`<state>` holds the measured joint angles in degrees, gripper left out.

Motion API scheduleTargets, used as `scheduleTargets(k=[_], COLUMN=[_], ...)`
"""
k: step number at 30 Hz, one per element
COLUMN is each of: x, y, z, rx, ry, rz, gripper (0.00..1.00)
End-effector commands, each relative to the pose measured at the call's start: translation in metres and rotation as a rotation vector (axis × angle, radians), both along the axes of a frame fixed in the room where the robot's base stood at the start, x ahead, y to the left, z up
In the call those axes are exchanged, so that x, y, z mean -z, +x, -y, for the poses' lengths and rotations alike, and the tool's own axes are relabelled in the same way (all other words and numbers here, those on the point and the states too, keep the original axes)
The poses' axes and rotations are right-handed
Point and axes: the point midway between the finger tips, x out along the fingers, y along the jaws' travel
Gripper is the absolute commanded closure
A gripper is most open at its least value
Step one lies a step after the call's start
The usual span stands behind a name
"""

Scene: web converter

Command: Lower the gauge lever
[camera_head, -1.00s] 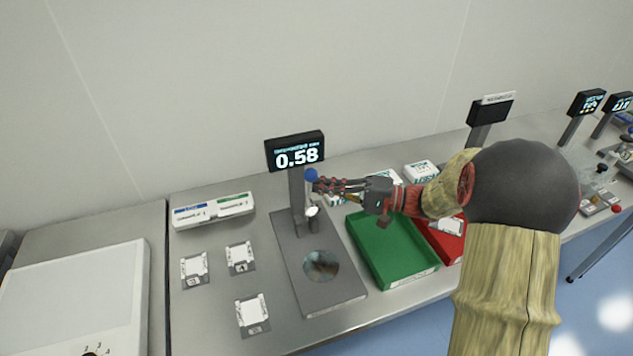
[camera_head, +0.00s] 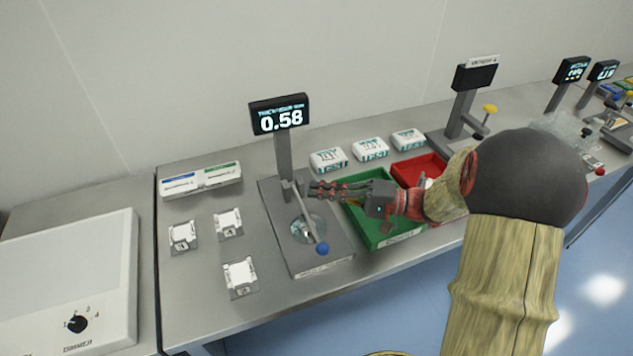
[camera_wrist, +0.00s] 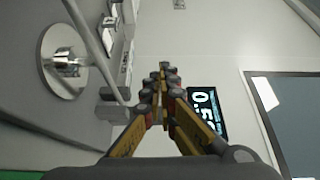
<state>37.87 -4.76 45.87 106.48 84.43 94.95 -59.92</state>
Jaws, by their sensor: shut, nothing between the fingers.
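The gauge (camera_head: 283,165) stands on a grey base, and its display (camera_head: 280,114) reads 0.58. Its lever (camera_head: 306,214) slopes down toward the front, with the blue knob (camera_head: 322,248) low near the base's front edge. The round plate (camera_head: 309,229) lies under the lever. My gripper (camera_head: 312,190) is shut and empty, just right of the gauge column and above the lever's upper part. In the wrist view my gripper (camera_wrist: 163,75) has its fingertips together, with the lever (camera_wrist: 90,40) and the shiny round plate (camera_wrist: 64,62) to the left; the knob is out of that view.
A green tray (camera_head: 397,236) lies under my arm, with a red tray (camera_head: 419,168) behind it. Several white packs (camera_head: 370,148) stand at the back. Sample cards (camera_head: 240,276) lie left of the gauge. A white box (camera_head: 200,180) is at the back left.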

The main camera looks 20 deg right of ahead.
Motion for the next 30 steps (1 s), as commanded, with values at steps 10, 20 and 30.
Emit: scheduleTargets(k=[10, 20, 30], x=[0.023, 0.028, 0.028], y=[-0.012, -0.015, -0.015], z=[0.000, 0.000, 0.000], rx=[0.000, 0.000, 0.000], ry=[0.001, 0.001, 0.001], rz=[0.000, 0.000, 0.000], gripper=[1.00, 1.00, 1.00])
